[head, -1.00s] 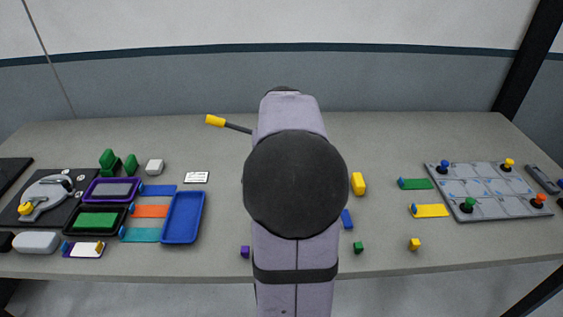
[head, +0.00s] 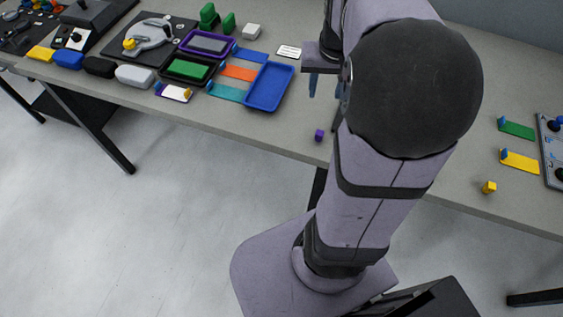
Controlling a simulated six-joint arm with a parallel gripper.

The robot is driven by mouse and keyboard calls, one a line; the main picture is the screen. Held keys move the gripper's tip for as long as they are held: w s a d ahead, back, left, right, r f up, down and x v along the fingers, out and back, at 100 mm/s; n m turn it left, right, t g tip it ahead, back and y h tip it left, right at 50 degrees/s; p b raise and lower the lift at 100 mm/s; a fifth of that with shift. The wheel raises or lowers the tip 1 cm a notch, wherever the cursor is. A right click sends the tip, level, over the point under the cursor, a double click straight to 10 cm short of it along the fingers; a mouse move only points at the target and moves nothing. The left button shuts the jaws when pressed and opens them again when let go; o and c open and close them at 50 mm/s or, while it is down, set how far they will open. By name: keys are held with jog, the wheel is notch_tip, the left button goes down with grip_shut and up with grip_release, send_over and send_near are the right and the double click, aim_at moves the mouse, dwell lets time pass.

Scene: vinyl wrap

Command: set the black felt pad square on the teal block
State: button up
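I cannot make out a teal block for certain in the head view. The only teal thing I see is a flat teal strip (head: 228,91) lying left of the blue tray. A rounded black piece (head: 99,67) lies at the table's front edge, between a blue and a grey one; I cannot tell whether it is the black felt pad. My gripper (head: 314,84) shows only in part beside my arm, over the table right of the blue tray. Its fingers are mostly hidden, so its opening and anything in it cannot be told. My arm covers the middle of the table.
A blue tray (head: 270,87), orange strip (head: 238,73) and black tray with a green pad (head: 166,69) are left of my arm. A purple cube (head: 319,135) lies near the front edge. A yellow cube (head: 489,187), green strip (head: 516,128) and yellow strip (head: 519,161) are at right.

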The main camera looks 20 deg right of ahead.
jog(key=s+a+f+n, duration=0.2)
jog(key=s+a+f, duration=0.1)
jog(key=a, duration=0.3)
jog(key=s+a+f+n+g+y, duration=0.1)
jog(key=s+a+f, duration=0.2)
jog(key=s+a, duration=0.1)
jog(key=s+a+f+n+g, duration=0.1)
jog(key=s+a+f+n, duration=0.1)
jog(key=a, duration=0.5)
jog(key=shift+s+a+f+n, duration=0.35)
jog(key=shift+s+f, duration=0.5)
jog(key=shift+s, duration=0.15)
notch_tip(320, 180, down, 30)
jog(key=b, duration=3)
jog(key=shift+f, duration=0.2)
